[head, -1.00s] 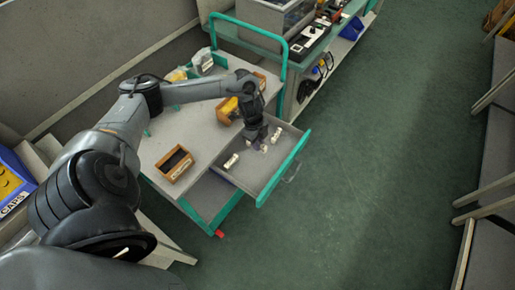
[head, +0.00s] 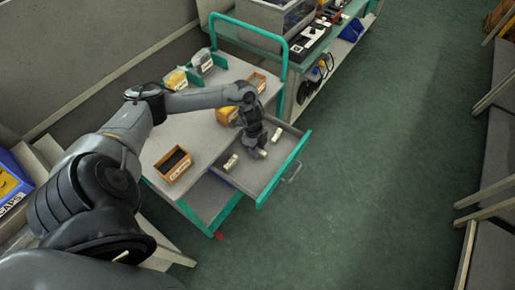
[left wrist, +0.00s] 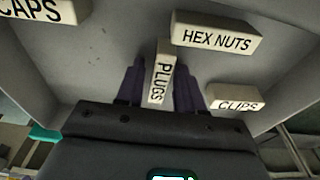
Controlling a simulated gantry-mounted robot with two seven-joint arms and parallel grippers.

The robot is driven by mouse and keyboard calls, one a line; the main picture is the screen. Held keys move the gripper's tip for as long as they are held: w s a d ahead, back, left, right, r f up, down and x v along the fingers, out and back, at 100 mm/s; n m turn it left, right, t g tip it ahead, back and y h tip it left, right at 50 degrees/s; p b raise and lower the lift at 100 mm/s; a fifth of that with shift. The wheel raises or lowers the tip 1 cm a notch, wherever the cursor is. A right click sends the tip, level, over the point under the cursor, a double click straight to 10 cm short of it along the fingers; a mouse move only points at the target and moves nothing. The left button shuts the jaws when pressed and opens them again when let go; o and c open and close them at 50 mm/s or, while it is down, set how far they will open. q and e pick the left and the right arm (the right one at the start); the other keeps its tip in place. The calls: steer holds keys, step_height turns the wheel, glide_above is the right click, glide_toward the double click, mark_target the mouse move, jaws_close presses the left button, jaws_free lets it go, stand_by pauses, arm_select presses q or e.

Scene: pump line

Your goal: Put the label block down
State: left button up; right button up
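My left gripper (head: 257,151) is low inside the open cart drawer (head: 239,178). In the left wrist view the gripper (left wrist: 160,82) has its dark fingers on both sides of a pale label block marked PLUGS (left wrist: 160,76), and appears shut on it. Whether this block touches the drawer floor I cannot tell. Other pale label blocks lie near it: HEX NUTS (left wrist: 215,36), CLIPS (left wrist: 236,100) and CAPS (left wrist: 44,11). In the head view one block (head: 231,161) lies left of the gripper and another (head: 277,135) lies right. My right gripper is out of view.
The cart top (head: 205,133) holds a labelled wooden box (head: 174,165), more boxes and bagged items (head: 201,62). The drawer's teal front (head: 284,170) and side walls surround the gripper. A bench (head: 311,40) with equipment stands behind.

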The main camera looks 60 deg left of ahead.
arm_select(q)
steer(key=shift+o, duration=0.6)
steer(key=shift+r, duration=0.55)
step_height(320, 180, up, 11)
steer(key=a+p, duration=0.1)
steer(key=p, duration=0.1)
steer(key=shift+s+a, duration=0.3)
steer(key=shift+s, duration=0.05)
steer(key=shift+s+r, duration=0.1)
